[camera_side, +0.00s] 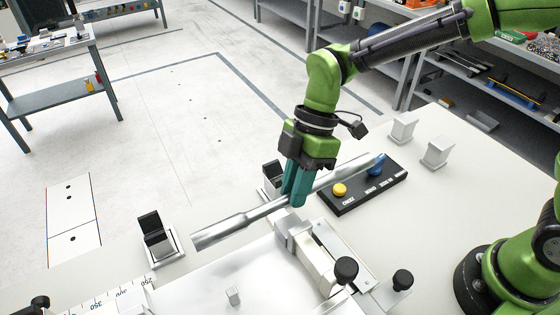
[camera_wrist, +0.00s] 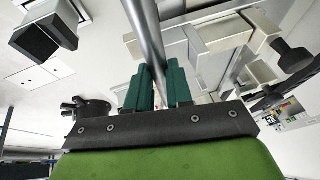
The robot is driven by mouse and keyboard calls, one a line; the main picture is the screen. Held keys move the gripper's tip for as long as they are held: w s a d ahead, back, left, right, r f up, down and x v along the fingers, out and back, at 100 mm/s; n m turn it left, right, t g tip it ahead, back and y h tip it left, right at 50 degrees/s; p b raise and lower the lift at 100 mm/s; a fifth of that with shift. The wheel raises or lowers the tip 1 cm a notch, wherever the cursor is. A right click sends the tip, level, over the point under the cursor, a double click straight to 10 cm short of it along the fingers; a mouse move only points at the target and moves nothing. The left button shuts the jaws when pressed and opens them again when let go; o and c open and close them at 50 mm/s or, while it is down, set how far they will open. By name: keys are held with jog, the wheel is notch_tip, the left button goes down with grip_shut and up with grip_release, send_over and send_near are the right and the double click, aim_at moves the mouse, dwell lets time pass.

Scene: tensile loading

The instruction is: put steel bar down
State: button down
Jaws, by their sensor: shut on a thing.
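The steel bar (camera_side: 243,227) is a long silver rod with thicker ends. My gripper (camera_side: 297,200) is shut on it near its middle, with teal fingers on both sides of the bar. The bar is tilted in the side view, running from lower left to upper right. In the wrist view the bar (camera_wrist: 146,33) runs up from between the teal fingers (camera_wrist: 158,85). Its lower left end hangs near a small black-and-silver holder (camera_side: 157,238). A second such holder (camera_side: 271,176) is just behind the fingers, partly hidden. I cannot tell whether the bar touches anything below.
A metal fixture (camera_side: 318,258) with black knobs stands close below my gripper. A black control box (camera_side: 372,190) with yellow and blue knobs lies under the bar's right end. Two silver blocks (camera_side: 437,153) stand at the table's right. The table (camera_side: 470,200) is bare near my base.

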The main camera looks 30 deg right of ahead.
jog(key=w+a+f, duration=0.4)
jog(key=w+a, duration=0.6)
jog(key=w, duration=0.2)
jog(key=shift+f, duration=0.25)
dwell(0.3)
jog(key=shift+f, duration=0.55)
jog(key=c, duration=1.4)
grip_release()
jog(key=shift+f, duration=0.25)
jog(key=o, duration=0.4)
